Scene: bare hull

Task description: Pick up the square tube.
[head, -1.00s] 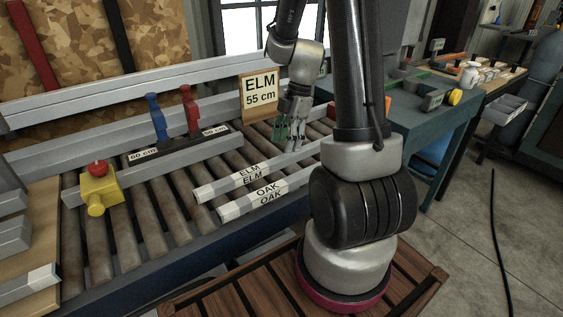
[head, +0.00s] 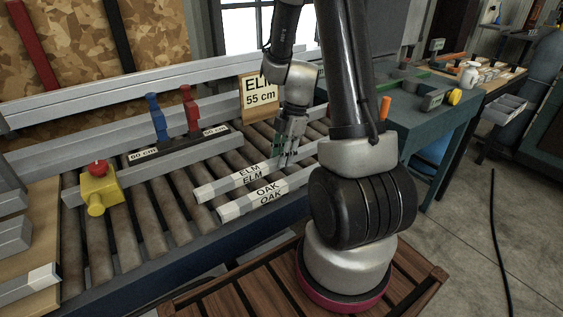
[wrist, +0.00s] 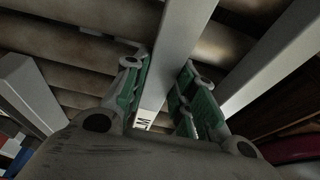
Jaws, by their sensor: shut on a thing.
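A grey square tube marked ELM (head: 215,187) lies on the roller conveyor, with a pale end cap at its left end. My gripper (head: 284,160) is down over this tube, right of its label, with a finger on either side. In the wrist view my gripper (wrist: 166,75) is shut on the ELM tube (wrist: 183,30), which runs between the green-padded fingers, with part of its lettering showing. A second square tube, marked OAK (head: 236,209), lies in front and almost parallel. It shows right of my fingers in the wrist view (wrist: 270,60). My arm hides the tubes' right ends.
A rail (head: 160,158) with blue and red clamps and a yellow block with a red knob (head: 98,187) lie to the left. The rollers (head: 175,205) between are bare.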

